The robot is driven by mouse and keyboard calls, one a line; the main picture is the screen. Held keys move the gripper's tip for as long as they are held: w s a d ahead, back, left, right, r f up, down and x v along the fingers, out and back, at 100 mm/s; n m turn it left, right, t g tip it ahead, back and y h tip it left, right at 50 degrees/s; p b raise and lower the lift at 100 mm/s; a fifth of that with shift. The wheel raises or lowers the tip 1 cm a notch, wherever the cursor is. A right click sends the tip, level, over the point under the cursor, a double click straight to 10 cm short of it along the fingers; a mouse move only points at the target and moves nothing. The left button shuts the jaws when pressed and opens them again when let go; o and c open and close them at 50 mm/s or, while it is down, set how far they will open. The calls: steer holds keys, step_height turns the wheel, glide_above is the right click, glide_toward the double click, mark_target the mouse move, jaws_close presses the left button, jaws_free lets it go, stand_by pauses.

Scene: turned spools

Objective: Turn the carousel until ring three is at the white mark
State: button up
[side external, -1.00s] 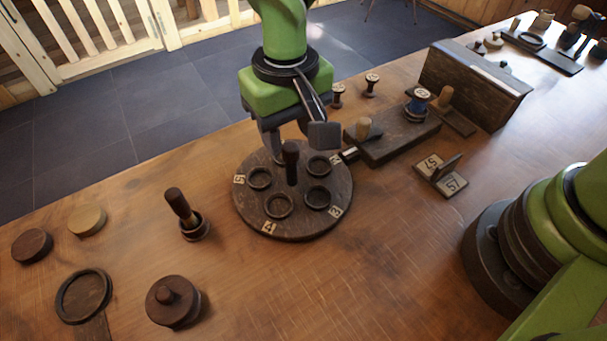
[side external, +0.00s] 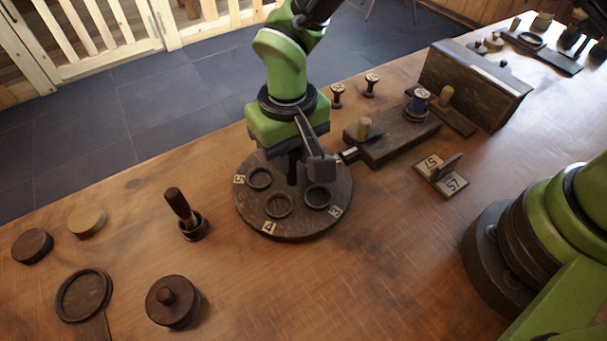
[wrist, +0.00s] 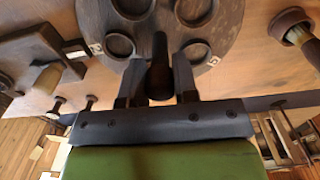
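The carousel (side external: 250,212) is a round dark wooden disc with several rings and number tags. Tag 3 (side external: 336,211) and its ring (side external: 317,196) sit at the lower right. A white mark (side external: 348,154) is at the disc's right edge, on the end of a dark block, anticlockwise from tag 3. The upright central handle (wrist: 160,65) stands between the fingers of my gripper (wrist: 159,85). My gripper looks open, with one finger on each side of the handle; contact is not clear. In the side view my gripper (side external: 296,168) hides part of the disc and tag 2.
A dark block (side external: 395,142) with a wooden peg and blue spool is close right of the carousel. A handled tool in a cup (side external: 187,218) stands to the left. A lidded pot (side external: 172,301) is at the front. Table in front of the carousel is clear.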

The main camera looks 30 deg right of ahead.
steer(key=n, duration=0.7)
steer(key=shift+n, duration=0.5)
steer(key=n, duration=0.6)
steer(key=o, duration=0.8)
steer(key=shift+r, duration=3.5)
jaws_close()
